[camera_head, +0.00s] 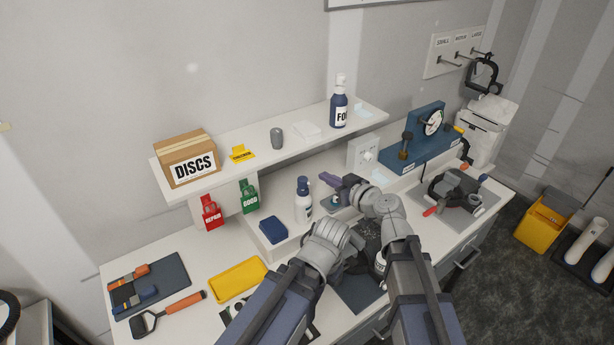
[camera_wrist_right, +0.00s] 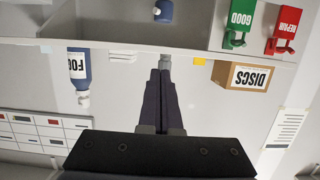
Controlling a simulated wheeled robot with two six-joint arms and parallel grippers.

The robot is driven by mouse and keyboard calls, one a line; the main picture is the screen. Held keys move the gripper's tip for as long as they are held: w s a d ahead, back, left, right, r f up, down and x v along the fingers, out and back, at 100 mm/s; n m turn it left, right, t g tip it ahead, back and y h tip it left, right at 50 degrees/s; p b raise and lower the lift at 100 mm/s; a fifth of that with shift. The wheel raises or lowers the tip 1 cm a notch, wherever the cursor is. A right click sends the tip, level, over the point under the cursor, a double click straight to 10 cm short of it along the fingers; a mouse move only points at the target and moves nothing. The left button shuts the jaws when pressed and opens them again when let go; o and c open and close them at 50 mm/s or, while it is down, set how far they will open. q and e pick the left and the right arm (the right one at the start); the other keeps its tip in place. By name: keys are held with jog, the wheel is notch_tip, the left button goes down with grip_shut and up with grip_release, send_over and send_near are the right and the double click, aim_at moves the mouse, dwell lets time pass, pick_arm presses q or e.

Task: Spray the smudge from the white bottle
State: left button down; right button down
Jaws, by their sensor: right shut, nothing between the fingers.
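A white bottle with a dark blue top (camera_head: 303,200) stands upright on the bench below the shelf. A blue top, probably this bottle's, shows at the upper edge of the upside-down right wrist view (camera_wrist_right: 163,11). My right gripper (camera_head: 323,179) is just right of the bottle's top in the head view, apart from it as far as I can tell. Its dark purple fingers are together and empty, also in the wrist view (camera_wrist_right: 163,78). I cannot clearly make out the smudge; a dark speckled patch (camera_head: 371,228) shows between my arms.
The shelf (camera_head: 262,146) above holds a DISCS box (camera_head: 188,160) and a blue bottle with white top (camera_head: 339,108). REPAIR (camera_head: 210,213) and GOOD (camera_head: 249,197) tags hang beneath. A blue box (camera_head: 273,230), yellow tray (camera_head: 238,279) and gauge stand (camera_head: 425,135) flank the work area.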

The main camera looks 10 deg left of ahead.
jog(key=b, duration=0.3)
send_over(306, 183)
notch_tip(306, 183, down, 3)
jog(key=shift+s+d+f+b, duration=0.1)
jog(key=shift+s+f+b, duration=0.05)
jog(key=shift+f+b, duration=0.75)
jog(key=shift+s+d+f+b, duration=0.1)
jog(key=shift+s+f+b, duration=0.05)
jog(key=shift+f+b, duration=0.7)
notch_tip(306, 183, down, 2)
jog(key=shift+f+b, duration=0.15)
jog(key=shift+b, duration=0.95)
jog(key=shift+s, duration=0.4)
jog(key=shift+w, duration=0.1)
